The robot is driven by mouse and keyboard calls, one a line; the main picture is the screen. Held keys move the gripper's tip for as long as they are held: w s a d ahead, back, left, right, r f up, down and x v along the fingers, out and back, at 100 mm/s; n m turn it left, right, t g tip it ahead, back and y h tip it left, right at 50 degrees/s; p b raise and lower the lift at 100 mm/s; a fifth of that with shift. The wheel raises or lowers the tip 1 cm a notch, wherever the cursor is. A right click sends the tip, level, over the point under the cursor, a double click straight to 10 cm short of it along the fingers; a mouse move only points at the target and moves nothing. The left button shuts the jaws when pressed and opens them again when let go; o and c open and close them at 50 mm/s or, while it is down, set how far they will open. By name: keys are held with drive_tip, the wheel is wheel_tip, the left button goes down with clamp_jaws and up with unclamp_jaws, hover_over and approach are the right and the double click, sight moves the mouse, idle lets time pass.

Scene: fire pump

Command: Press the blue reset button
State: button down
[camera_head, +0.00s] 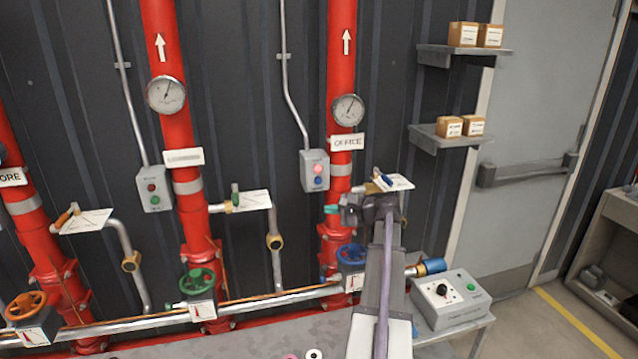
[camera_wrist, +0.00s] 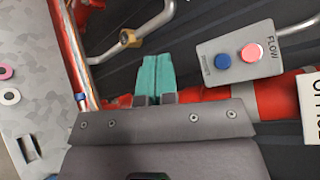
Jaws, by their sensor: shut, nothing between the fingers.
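The blue reset button (camera_head: 318,182) sits on a small grey box (camera_head: 307,158) beside the red OFFICE pipe, below a lit pinkish-red button (camera_head: 318,168). In the wrist view the blue button (camera_wrist: 222,61) is left of the lit button (camera_wrist: 251,53), on the box marked FLOW (camera_wrist: 240,72). My gripper (camera_head: 331,209) is below the box in the head view, in front of the red pipe. Its teal fingertips (camera_wrist: 156,60) are shut and empty, left of the box in the wrist view and apart from the button.
A valve with a tag (camera_head: 392,182) is close to the right of my gripper. A blue handwheel (camera_head: 352,254) is below it. A pressure gauge (camera_head: 348,109) is above the box. A grey control box (camera_head: 450,298) stands at the lower right. A second button box (camera_head: 154,190) is further left.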

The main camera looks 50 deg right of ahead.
sight(318, 181)
drive_tip(key=r+m+t, duration=0.1)
drive_tip(key=w+d+r+m+t, duration=0.1)
drive_tip(key=r+m, duration=0.1)
drive_tip(key=shift+w+d, duration=0.1)
drive_tip(key=shift+w, duration=0.1)
drive_tip(key=shift+w+d, duration=0.75)
drive_tip(key=shift+w, duration=0.5)
drive_tip(key=shift+w+d, duration=0.8)
drive_tip(key=shift+w, duration=0.45)
drive_tip(key=shift+w+d, duration=0.75)
drive_tip(key=shift+w, duration=0.5)
drive_tip(key=shift+w+d, duration=0.1)
drive_tip(key=shift+w+d, duration=0.15)
drive_tip(key=shift+w, duration=0.1)
